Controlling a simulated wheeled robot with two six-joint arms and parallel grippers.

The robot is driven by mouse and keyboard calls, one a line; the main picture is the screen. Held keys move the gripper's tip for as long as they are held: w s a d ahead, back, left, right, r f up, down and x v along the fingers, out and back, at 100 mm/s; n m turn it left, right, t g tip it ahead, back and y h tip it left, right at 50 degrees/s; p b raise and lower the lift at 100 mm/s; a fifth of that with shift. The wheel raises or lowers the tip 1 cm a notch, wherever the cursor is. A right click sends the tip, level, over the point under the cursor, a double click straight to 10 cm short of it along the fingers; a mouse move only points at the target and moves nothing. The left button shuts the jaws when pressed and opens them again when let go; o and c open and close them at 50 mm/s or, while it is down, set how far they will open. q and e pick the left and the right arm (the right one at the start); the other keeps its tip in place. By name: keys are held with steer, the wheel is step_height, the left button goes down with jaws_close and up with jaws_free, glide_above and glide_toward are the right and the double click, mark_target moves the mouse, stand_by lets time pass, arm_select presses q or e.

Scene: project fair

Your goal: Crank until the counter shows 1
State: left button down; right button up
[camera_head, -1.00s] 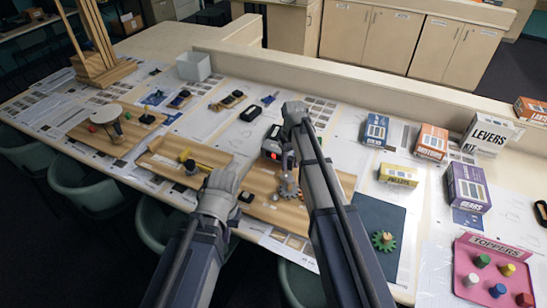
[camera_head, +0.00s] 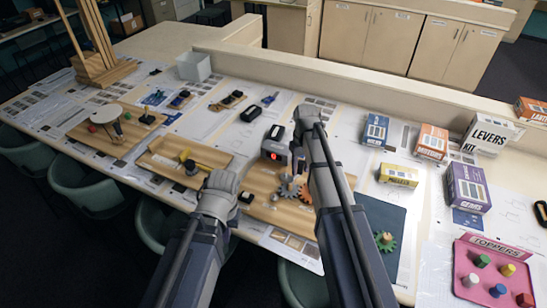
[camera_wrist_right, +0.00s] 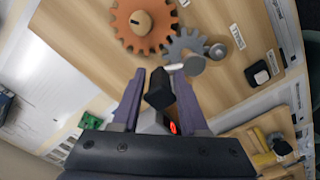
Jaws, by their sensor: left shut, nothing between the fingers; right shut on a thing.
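The counter (camera_head: 273,147) is a dark and pale box with a red display on the wooden board (camera_head: 262,184); its digit is too small to read, and its red light also shows in the wrist view (camera_wrist_right: 173,128). A grey gear (camera_wrist_right: 188,46) and an orange gear (camera_wrist_right: 140,22) sit side by side on the board. My right gripper (camera_wrist_right: 158,92) is shut on a black crank knob (camera_wrist_right: 158,84), between its purple fingers, close to the grey gear. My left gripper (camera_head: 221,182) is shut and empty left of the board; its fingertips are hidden.
A board with a yellow part (camera_head: 184,155) lies to the left. A green gear (camera_head: 384,241) lies on a dark mat (camera_head: 380,215) at right. Kit boxes (camera_head: 467,187) and a pink toppers tray (camera_head: 466,285) stand farther right. A low ledge runs behind.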

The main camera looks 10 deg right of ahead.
steer(key=shift+s, duration=0.1)
stand_by(0.7)
steer(key=s+a, duration=0.1)
steer(key=s, duration=0.4)
steer(key=shift+s+a, duration=0.35)
steer(key=shift+s, duration=0.05)
stand_by(0.9)
steer(key=o, duration=1.2)
steer(key=shift+c, duration=0.2)
